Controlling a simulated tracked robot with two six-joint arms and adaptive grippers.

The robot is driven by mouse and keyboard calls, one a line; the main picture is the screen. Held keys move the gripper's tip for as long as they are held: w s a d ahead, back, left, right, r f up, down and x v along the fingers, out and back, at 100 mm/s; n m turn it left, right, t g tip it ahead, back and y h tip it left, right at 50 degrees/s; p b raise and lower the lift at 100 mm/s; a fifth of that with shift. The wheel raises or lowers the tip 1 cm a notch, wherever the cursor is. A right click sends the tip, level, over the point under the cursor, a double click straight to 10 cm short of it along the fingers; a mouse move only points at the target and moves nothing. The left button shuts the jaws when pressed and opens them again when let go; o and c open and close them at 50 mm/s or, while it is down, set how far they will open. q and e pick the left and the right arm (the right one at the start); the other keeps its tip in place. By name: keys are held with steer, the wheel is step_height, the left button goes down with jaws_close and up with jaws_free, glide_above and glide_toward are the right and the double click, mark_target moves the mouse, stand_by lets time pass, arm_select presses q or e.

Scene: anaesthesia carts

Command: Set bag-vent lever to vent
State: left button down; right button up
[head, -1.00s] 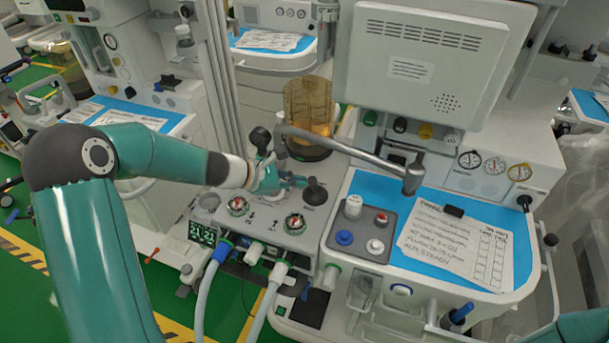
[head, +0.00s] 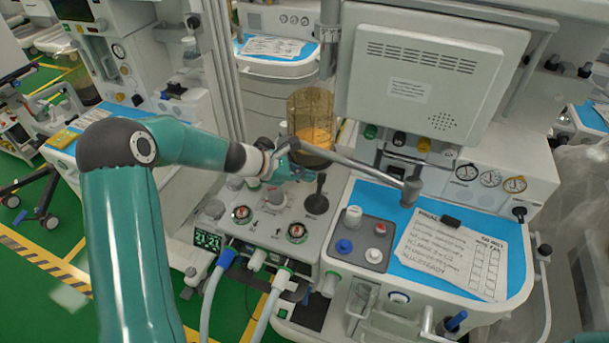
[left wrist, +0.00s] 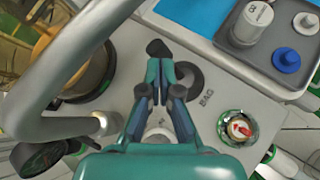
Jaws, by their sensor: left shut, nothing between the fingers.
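The bag-vent lever (head: 317,202) is a black-knobbed lever on a dark round base, on the light grey panel of the middle cart. In the left wrist view its black knob (left wrist: 158,48) shows just past the fingertips and its base ring lies right of them, beside the printed word BAG. My left gripper (head: 300,172) is close to the lever on its far left side, partly behind the metal arm. It also shows in the left wrist view (left wrist: 160,68), with fingers together and empty. I cannot tell whether it touches the lever. My right gripper is out of view.
A jointed metal arm (head: 365,168) crosses above the panel. An amber canister (head: 312,118) stands behind the lever. A grey tray (head: 360,240) with caps and a written sheet (head: 455,255) lie on the blue worktop to the right.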

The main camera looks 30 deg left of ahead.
arm_select(q)
steer(key=shift+r+p, duration=0.5)
steer(key=shift+r, duration=0.3)
steer(key=s+a+r, duration=0.2)
steer(key=a+r, duration=0.7)
steer(key=shift+s, duration=0.4)
steer(key=shift+f, duration=0.1)
